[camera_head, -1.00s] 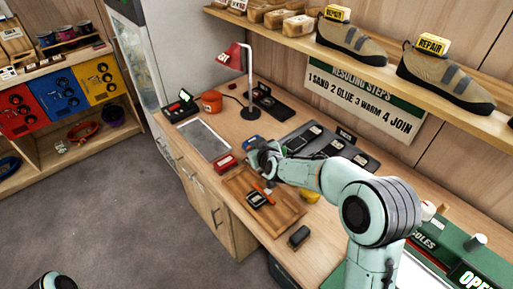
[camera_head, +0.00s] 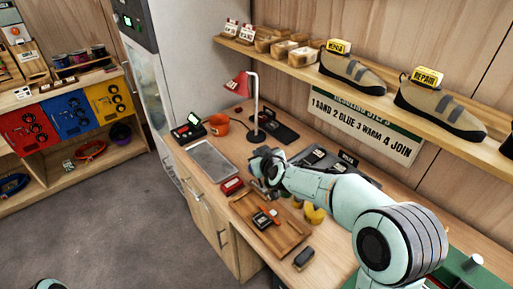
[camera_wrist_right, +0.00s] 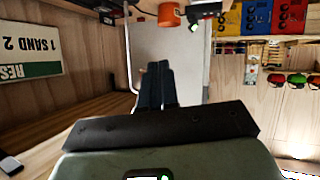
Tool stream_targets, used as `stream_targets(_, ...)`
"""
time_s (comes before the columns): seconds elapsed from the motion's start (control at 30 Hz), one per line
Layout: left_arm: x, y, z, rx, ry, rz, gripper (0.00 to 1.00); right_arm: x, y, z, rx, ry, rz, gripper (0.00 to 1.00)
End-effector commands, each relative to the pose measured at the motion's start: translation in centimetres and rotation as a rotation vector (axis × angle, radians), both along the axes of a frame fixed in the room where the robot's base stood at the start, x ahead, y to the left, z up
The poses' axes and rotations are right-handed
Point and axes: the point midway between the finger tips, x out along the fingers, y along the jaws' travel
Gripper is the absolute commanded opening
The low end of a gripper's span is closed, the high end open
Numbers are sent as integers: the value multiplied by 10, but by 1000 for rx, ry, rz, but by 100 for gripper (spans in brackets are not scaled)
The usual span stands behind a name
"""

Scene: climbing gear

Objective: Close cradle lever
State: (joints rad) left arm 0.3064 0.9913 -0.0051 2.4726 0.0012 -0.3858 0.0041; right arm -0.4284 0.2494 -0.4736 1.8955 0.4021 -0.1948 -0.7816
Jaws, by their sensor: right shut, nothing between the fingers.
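A small black cradle (camera_head: 262,221) with an orange-red lever (camera_head: 271,213) sits on a wooden tray (camera_head: 288,240) on the bench. The lever appears to lie low across the cradle; its exact angle is too small to tell. My right gripper (camera_head: 271,193) is above the far edge of the tray, a little beyond the cradle and apart from it. In the right wrist view its two dark fingers (camera_wrist_right: 157,85) are together with nothing between them. The cradle does not show in that view. My left gripper is out of view.
A red box (camera_head: 231,186) and a grey metal tray (camera_head: 212,160) lie left of the wooden tray. A red lamp (camera_head: 240,86) and an orange mug (camera_head: 217,125) stand behind. A yellow item (camera_head: 314,214) and a dark block (camera_head: 303,259) are to the right.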

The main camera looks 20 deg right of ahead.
Motion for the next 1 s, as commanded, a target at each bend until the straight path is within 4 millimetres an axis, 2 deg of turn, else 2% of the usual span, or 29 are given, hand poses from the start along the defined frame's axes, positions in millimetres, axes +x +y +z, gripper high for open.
stream_targets(0.17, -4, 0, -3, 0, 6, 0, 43, -7, 7, 16, 4, -1, 5, 0)
stream_targets(0.5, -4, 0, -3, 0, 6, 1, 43, -12, 11, 33, 1, 5, 3, 0)
stream_targets(1.0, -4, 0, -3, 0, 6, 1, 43, -13, 11, 37, 1, 3, 2, 0)
